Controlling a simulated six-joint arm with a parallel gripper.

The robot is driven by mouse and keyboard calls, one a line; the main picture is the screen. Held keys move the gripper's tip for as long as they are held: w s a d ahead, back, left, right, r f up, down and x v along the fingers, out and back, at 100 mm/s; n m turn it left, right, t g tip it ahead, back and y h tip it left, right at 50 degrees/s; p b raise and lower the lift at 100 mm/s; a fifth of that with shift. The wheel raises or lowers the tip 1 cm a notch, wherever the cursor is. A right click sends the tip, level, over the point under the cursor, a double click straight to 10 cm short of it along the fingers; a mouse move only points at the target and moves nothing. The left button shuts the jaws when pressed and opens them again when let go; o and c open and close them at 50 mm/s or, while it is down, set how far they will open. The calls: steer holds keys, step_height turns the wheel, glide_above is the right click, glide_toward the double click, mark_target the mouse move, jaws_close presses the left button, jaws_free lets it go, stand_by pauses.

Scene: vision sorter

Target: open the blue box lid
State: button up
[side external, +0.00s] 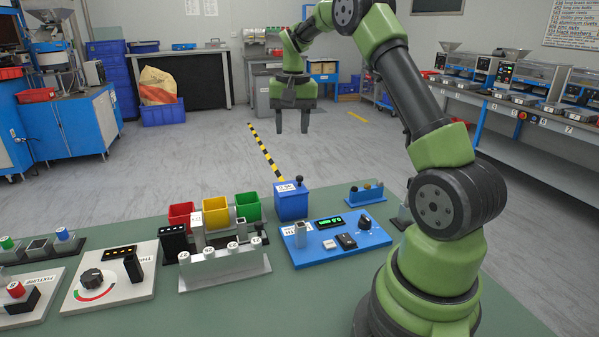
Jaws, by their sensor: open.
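The blue box (292,203) stands on the green table near its back edge, right of the green bin. Its blue lid (291,188) lies on top and looks closed. A dark round knob (299,179) stands up from the lid, and a white label with dark marks is on it. My gripper (304,131) hangs in the air above the level of the box, fingers pointing down. It is open and empty, apart from the box. The depth between gripper and box is hard to judge.
Red (181,215), yellow (214,212) and green (248,206) bins stand left of the box. A blue panel (335,241) with a display lies in front of it. A small blue rack (366,194) is to the right. A grey stand (224,266) is at front left.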

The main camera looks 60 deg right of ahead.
mark_target(300, 176)
steer(key=shift+m+g, duration=0.3)
steer(key=shift+m, duration=0.1)
steer(key=d+f, duration=0.1)
steer(key=f, duration=0.3)
steer(key=d+f, duration=0.1)
steer(key=f, duration=0.3)
steer(key=d+f, duration=0.1)
steer(key=f, duration=0.4)
steer(key=shift+s, duration=0.25)
jaws_close()
